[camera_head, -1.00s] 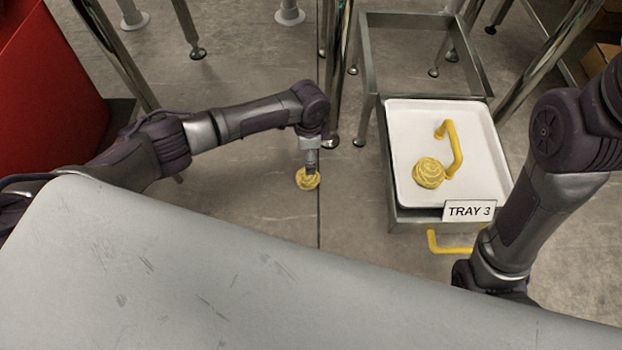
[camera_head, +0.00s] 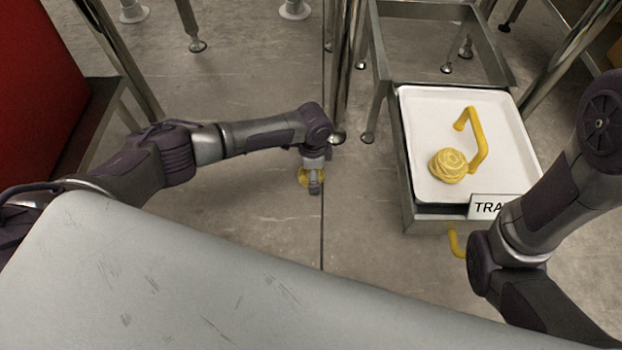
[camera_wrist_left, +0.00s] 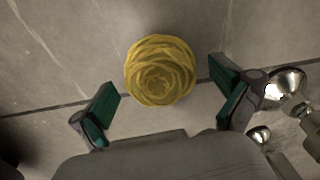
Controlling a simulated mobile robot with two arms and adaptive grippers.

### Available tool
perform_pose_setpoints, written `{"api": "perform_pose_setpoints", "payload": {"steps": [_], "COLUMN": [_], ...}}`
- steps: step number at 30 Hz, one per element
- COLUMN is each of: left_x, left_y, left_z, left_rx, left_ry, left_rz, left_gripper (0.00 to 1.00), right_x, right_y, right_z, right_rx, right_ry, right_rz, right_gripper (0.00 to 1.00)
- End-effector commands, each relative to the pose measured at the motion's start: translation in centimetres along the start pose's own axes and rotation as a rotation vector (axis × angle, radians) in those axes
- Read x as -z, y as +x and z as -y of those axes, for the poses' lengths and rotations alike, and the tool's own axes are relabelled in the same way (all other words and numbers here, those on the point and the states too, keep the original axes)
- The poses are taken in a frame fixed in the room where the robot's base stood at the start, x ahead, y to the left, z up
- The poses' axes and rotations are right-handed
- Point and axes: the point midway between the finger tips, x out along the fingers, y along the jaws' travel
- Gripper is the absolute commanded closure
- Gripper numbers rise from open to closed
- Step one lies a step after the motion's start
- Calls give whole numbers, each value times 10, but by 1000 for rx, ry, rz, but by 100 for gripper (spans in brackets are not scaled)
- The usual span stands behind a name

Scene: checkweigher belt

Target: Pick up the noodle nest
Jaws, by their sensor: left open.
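A yellow coiled noodle nest (camera_head: 302,177) lies on the grey floor, partly hidden behind my left gripper (camera_head: 315,186) in the head view. In the left wrist view the nest (camera_wrist_left: 160,70) shows whole, in front of and between the spread green-padded fingers of my left gripper (camera_wrist_left: 166,88). A gap shows on both sides, and neither finger touches it. A second noodle nest (camera_head: 448,166) sits in the white tray (camera_head: 420,110), beside a yellow handle-like bar (camera_head: 478,140). My right arm shows at the right, but its gripper is out of view.
The tray sits in a metal frame (camera_head: 408,205) with a partly covered label (camera_head: 487,207). Metal legs (camera_head: 340,90) stand just beyond the floor nest. A large grey surface (camera_head: 180,280) fills the foreground. A red panel (camera_head: 40,80) stands at the left.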

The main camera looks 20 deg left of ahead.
Motion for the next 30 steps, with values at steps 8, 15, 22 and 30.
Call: {"api": "perform_pose_setpoints", "payload": {"steps": [8,15,22,30], "left_x": [0,0,0,0], "left_y": [-2,-2,-2,-17], "left_z": [0,0,1,0], "left_rx": [1,1,1,0], "left_ry": [-1,-1,-1,-1], "left_rz": [-1,-1,-1,-2], "left_gripper": [15,55,62,62], "right_x": [0,0,0,-5], "right_y": [1,1,1,15], "right_z": [0,0,0,-3], "right_rx": [1,1,1,1], "right_ry": [0,0,0,0], "right_rz": [-1,-1,-1,-1], "right_gripper": [60,60,60,60]}}
